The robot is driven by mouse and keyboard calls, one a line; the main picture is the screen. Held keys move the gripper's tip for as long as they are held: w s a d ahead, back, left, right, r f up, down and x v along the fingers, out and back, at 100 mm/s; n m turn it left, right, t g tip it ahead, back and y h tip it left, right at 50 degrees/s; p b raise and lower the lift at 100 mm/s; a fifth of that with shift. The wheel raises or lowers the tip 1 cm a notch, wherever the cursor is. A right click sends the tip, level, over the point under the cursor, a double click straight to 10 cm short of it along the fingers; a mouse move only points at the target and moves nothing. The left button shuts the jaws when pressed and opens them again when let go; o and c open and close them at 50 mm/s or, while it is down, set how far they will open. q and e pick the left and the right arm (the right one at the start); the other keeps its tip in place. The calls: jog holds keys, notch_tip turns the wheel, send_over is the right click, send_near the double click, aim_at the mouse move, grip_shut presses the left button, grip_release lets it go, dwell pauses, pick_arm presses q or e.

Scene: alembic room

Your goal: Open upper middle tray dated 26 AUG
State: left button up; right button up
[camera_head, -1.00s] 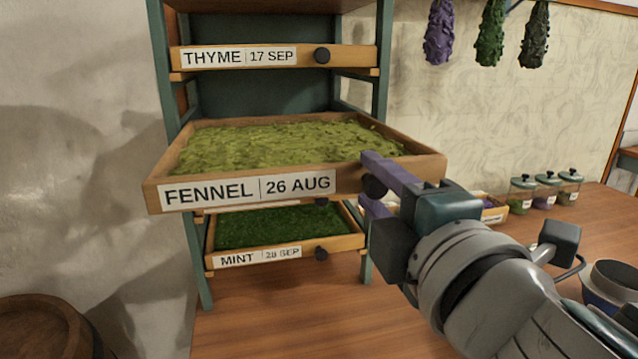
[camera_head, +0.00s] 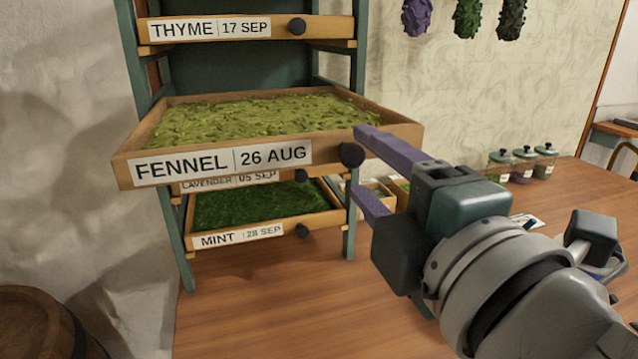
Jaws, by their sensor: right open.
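The tray labelled FENNEL 26 AUG (camera_head: 135,172) is pulled well out of the rack and holds chopped green herb. Its dark round knob (camera_head: 352,155) is at the right of its front. My right gripper (camera_head: 362,168) is open, with purple fingers just right of the knob, one higher and one lower. The knob does not appear held; whether a finger touches it I cannot tell. My left gripper is not in view.
The THYME 17 SEP tray (camera_head: 325,27) is above, shut in the rack (camera_head: 358,75). Below are the LAVENDER 05 SEP tray (camera_head: 240,180), mostly hidden, and the MINT 28 SEP tray (camera_head: 265,231), pulled out. Lidded jars (camera_head: 523,165) stand at right. A barrel (camera_head: 45,325) is at lower left.

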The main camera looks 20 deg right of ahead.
jog(key=shift+s+d+b, duration=0.1)
jog(key=shift+s+b, duration=0.5)
jog(key=shift+s, duration=2.2)
jog(key=s+d+f+m+g+h+p, duration=0.1)
jog(key=s+d+f+m+g, duration=0.25)
jog(key=f+m, duration=0.25)
jog(key=s+d+f+m+g+h, duration=0.2)
jog(key=s+d+f+m+g, duration=0.1)
jog(key=d+f+m+g, duration=0.25)
jog(key=s+a+f+m+g+y+p, duration=0.2)
jog(key=s+a+m+g+y+p, duration=0.25)
jog(key=s, duration=0.45)
notch_tip(320, 180, up, 36)
jog(key=h+p, duration=0.2)
jog(key=p, duration=3.1)
jog(key=shift+d+g+p, duration=0.25)
jog(key=shift+g+p, duration=0.15)
jog(key=shift+g, duration=0.05)
